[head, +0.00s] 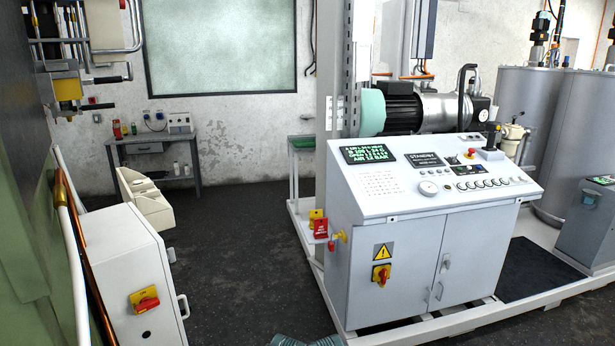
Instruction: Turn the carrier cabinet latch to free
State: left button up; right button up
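Two cabinets carry a red rotary handle on a yellow plate, and I cannot tell which is the carrier cabinet. The white cabinet (125,250) at the lower left has one such red handle (146,301), slightly tilted, and a grey pull handle (183,306) on its right edge. The grey control console (355,240) at centre right has another red handle (382,275) below a yellow warning triangle (383,252).
Dark floor (240,260) lies clear between the two cabinets. A red tag (321,229) and yellow valve handle (341,236) stick out at the console's left side. A beige object (148,208) stands behind the white cabinet. Pipes (75,250) run along the left edge.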

aim_at(171, 256)
jog(key=u, duration=0.4)
jog(key=i+l+u, duration=0.15)
jog(key=u, duration=0.25)
jog(key=l+u, duration=0.4)
jog(key=i+l+u, duration=0.15)
jog(key=u, duration=0.3)
jog(key=l+u, duration=0.3)
jog(key=l, duration=1.55)
jog(key=z, duration=0.05)
